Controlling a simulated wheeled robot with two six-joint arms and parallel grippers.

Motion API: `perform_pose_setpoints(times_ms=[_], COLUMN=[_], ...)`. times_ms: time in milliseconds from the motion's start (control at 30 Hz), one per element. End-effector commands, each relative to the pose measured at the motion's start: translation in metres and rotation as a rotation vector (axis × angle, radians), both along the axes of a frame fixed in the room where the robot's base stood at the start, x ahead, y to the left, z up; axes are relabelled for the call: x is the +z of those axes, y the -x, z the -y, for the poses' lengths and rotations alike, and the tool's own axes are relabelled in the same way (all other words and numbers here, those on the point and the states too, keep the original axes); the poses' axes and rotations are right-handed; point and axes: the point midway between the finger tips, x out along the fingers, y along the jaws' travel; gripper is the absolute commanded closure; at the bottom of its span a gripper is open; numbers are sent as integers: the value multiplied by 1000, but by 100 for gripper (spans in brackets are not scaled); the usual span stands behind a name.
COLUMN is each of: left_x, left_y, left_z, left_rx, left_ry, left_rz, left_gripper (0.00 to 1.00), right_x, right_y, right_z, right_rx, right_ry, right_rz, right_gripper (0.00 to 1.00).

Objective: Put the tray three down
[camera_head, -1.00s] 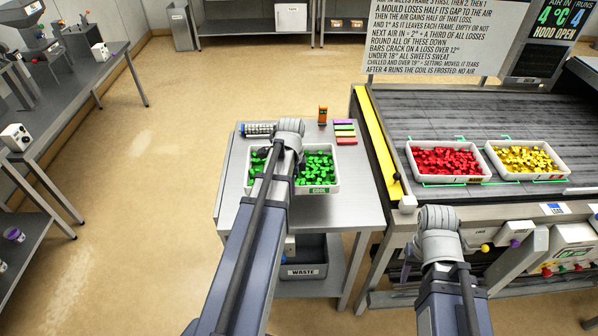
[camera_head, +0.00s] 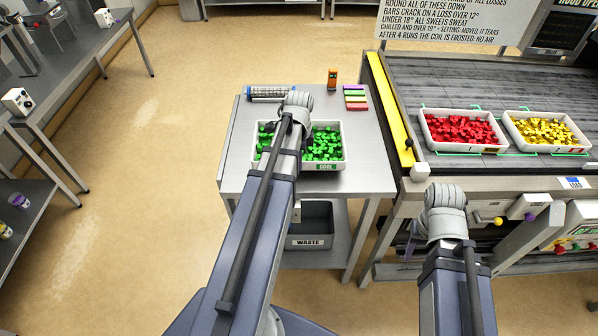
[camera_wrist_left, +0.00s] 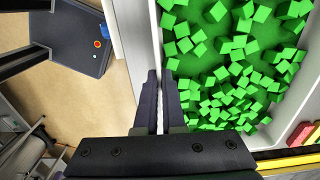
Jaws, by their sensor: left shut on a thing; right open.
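A white tray of green sweets (camera_head: 344,150), labelled COOL, is at the middle of the steel table (camera_head: 368,172). It fills much of the left wrist view (camera_wrist_left: 286,134). My left gripper (camera_wrist_left: 162,95) is shut on the tray's side wall, one finger inside and one outside. In the head view my left arm hides part of the tray. I cannot tell whether the tray touches the table. My right gripper (camera_head: 411,242) is open and empty in front of the dryer, partly hidden by its wrist. Trays of red sweets (camera_head: 462,148) and yellow sweets (camera_head: 550,148) stand on the dryer belt.
Behind the tray are a clear-blue cylinder (camera_head: 270,93), an orange item (camera_head: 332,79) and several coloured bars (camera_head: 355,98). A WASTE bin (camera_head: 308,242) is on the lower shelf. The dryer's yellow edge (camera_head: 388,107) borders the table. Bare tabletop lies right of the tray.

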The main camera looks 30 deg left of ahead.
Motion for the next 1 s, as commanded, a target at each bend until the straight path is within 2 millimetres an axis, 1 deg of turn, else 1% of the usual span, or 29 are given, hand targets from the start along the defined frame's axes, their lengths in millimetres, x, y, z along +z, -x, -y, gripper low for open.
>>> perform_pose_setpoints(times_ms=[333, 400, 667, 800, 833, 1000], left_x=[-36, -38, -36, -40, -39, -39], left_y=[0, 0, 0, 0, 0, 0], left_z=[0, 0, 0, 0, 0, 0], left_rx=[0, 0, 0, 0, 0, 0], left_ry=[-1, -1, -1, -1, 0, 0], left_rz=[1, 1, 1, 1, 0, 0], left_gripper=[100, 100, 100, 100, 92, 73], right_x=[-36, -38, -36, -40, -39, -39], right_y=[0, 0, 0, 0, 0, 0], right_z=[0, 0, 0, 0, 0, 0], right_rx=[1, 1, 0, 0, 0, 0], right_ry=[0, 0, 0, 0, 0, 0], right_rz=[0, 0, 0, 0, 0, 0], right_gripper=[50, 50, 50, 50, 50, 50])
